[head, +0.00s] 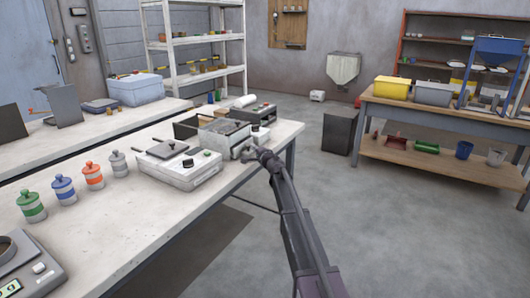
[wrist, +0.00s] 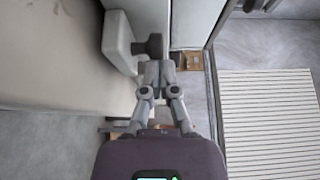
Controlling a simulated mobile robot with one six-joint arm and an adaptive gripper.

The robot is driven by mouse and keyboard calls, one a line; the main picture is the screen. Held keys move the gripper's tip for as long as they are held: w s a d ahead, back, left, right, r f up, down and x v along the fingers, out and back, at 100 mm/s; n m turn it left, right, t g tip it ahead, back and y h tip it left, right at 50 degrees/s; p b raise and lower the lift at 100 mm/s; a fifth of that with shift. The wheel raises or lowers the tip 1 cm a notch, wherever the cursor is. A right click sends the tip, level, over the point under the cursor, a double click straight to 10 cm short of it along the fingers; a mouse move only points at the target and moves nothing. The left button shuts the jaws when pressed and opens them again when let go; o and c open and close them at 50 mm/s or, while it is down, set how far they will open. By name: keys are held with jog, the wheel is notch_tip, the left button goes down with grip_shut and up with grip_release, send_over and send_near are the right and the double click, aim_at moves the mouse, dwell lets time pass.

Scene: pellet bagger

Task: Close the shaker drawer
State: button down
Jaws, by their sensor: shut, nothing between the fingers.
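The shaker appears to be the pale box-shaped machine (head: 226,142) near the right end of the white bench, with a dark open-topped tray section (head: 222,127) facing up. I cannot tell clearly how far its drawer stands out. My gripper (head: 249,154) is at the machine's front right side, at the bench edge. In the wrist view my gripper (wrist: 157,68) is shut and empty, its tips close to a dark knob (wrist: 152,45) beside a rounded white part (wrist: 118,42). I cannot tell whether the tips touch the knob.
A pale device with a black lid (head: 178,165) stands left of the shaker, and another device (head: 258,113) stands behind it. Several coloured jars (head: 64,189) and a scale (head: 28,272) are further left on the bench (head: 110,235). The floor (head: 400,220) to the right is clear.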

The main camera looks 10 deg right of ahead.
jog(key=shift+w+a, duration=0.6)
jog(key=shift+w, duration=0.05)
jog(key=shift+s+d, duration=0.2)
jog(key=shift+d, duration=0.25)
jog(key=d+v, duration=0.2)
jog(key=v, duration=1)
jog(key=shift+w+d, duration=0.2)
